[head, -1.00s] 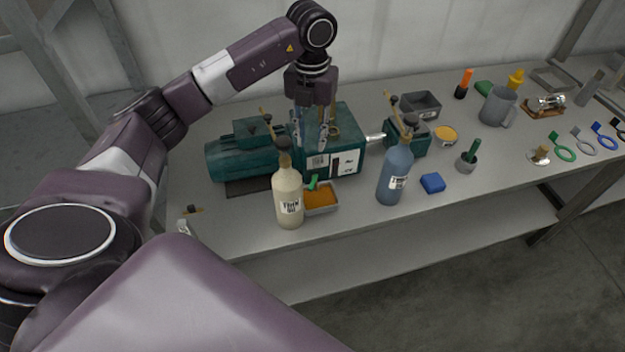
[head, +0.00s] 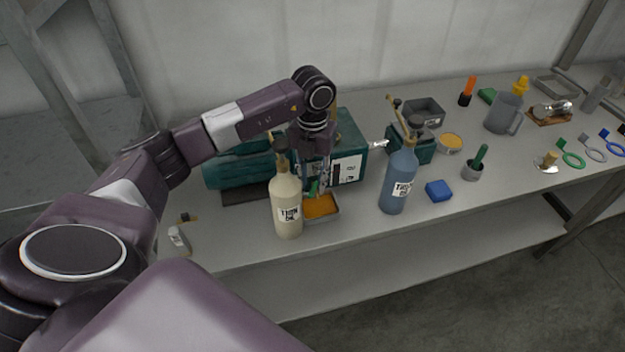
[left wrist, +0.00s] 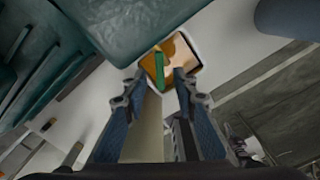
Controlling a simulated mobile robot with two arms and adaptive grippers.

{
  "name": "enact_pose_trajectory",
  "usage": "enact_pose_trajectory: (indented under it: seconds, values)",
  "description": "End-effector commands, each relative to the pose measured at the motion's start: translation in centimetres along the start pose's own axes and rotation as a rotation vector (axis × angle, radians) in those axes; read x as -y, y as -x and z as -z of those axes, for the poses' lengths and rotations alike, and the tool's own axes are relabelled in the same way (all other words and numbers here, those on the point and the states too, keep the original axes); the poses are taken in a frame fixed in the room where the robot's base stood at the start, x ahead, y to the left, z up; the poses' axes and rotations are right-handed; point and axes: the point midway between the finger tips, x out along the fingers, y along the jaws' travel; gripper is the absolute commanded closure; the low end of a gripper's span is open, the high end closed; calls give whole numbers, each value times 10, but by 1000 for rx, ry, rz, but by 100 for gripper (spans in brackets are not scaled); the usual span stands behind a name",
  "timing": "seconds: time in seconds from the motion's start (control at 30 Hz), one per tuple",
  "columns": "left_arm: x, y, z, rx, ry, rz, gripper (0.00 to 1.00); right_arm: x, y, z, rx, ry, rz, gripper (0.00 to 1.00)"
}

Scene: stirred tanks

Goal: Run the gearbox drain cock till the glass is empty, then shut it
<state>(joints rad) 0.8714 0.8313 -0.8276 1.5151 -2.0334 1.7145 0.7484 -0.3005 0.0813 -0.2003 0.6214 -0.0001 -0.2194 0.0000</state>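The teal gearbox (head: 349,135) stands on the bench, with a pale plate (head: 347,169) on its front face; the level in its glass is too small to read. The drain cock's green handle (left wrist: 159,70) shows in the left wrist view above an orange-filled tray (left wrist: 182,52). That tray (head: 322,208) sits at the gearbox's front foot in the head view. My left gripper (head: 320,190) is low in front of the gearbox. In the left wrist view its fingers (left wrist: 158,90) are apart, with the handle beyond and between the tips. My right gripper is not in view.
A cream bottle (head: 287,205) stands close by the tray and partly hides it. A blue bottle (head: 398,182) and a blue block (head: 439,191) are to the right. A smaller teal unit (head: 417,148) stands behind. The bench's front edge is mostly clear.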

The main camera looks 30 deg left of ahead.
Motion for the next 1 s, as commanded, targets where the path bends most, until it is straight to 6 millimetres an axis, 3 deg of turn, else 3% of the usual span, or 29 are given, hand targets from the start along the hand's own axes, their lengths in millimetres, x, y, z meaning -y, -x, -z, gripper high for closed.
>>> enact_pose_trajectory:
  seconds: [0.17,0.4,0.67,1.0]
  values:
    - [0,-13,0,-1,0,-1,74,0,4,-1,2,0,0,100]
    - [0,-14,0,0,0,-1,74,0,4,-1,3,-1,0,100]
    - [0,-14,0,1,0,-1,100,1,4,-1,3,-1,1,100]
    - [2,-14,0,2,66,0,100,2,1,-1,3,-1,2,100]
